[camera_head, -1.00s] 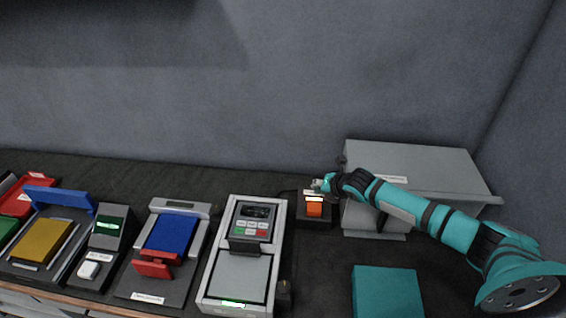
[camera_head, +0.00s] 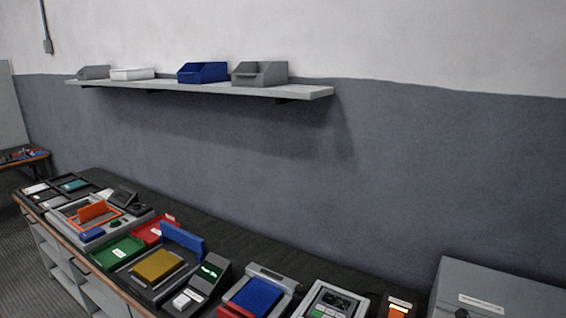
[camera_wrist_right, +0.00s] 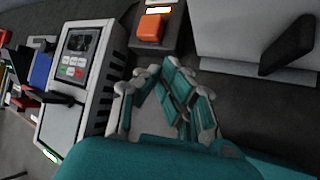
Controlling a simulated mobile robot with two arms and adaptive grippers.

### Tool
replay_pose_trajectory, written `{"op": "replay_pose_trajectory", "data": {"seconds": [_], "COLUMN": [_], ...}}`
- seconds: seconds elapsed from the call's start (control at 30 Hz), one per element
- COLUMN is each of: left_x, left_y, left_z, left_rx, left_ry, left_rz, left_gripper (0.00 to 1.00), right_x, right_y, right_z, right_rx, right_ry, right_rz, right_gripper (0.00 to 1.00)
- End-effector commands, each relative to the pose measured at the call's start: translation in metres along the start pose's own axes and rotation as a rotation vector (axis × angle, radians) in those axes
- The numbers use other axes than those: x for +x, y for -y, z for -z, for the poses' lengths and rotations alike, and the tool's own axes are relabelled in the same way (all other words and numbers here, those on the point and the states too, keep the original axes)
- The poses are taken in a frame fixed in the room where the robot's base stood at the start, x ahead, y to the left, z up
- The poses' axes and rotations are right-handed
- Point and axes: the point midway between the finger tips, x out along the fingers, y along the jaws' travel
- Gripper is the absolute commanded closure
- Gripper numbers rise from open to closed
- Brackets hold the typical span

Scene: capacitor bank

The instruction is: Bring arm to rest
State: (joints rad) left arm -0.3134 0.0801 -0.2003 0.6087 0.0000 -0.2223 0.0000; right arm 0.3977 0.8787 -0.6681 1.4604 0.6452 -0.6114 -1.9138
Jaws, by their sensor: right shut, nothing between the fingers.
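My right gripper (camera_wrist_right: 160,92) shows in the right wrist view, its teal and grey fingers drawn together with nothing between them. It is over the dark bench top, between the grey keypad device (camera_wrist_right: 78,75) and the grey cabinet (camera_wrist_right: 255,35). The orange switch (camera_wrist_right: 150,27) on its dark base lies beyond the fingertips, apart from them. In the head view neither gripper nor arm shows. My left gripper is in no frame.
The bench holds several devices, with the orange switch (camera_head: 398,309) and grey cabinet (camera_head: 490,295) at the lower right. A yellow pad (camera_head: 157,265) and a green tray (camera_head: 117,252) sit further left. A wall shelf (camera_head: 215,88) carries several bins.

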Motion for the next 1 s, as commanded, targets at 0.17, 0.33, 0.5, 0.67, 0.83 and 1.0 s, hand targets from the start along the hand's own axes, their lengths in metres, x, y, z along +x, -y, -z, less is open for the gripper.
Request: {"op": "replay_pose_trajectory", "data": {"seconds": [0.17,0.33,0.5,0.67,0.83,1.0], "left_x": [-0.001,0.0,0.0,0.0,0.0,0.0], "left_y": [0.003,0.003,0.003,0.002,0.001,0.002], "left_z": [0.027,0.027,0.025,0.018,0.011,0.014], "left_rx": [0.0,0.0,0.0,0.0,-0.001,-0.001], "left_ry": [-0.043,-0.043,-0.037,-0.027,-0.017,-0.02], "left_rz": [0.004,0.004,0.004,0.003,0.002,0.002], "left_gripper": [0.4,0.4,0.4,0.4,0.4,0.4], "right_x": [0.0,-0.003,-0.013,-0.037,-0.093,-0.143], "right_y": [-0.008,-0.016,-0.027,-0.04,-0.044,-0.032], "right_z": [0.035,0.071,0.124,0.189,0.259,0.283], "right_rx": [0.072,0.166,0.327,0.581,1.049,1.458], "right_ry": [-0.046,-0.091,-0.153,-0.217,-0.234,-0.151], "right_rz": [0.0,0.009,0.031,0.083,0.212,0.338], "right_gripper": [1.0,1.0,1.0,1.0,1.0,1.0]}}
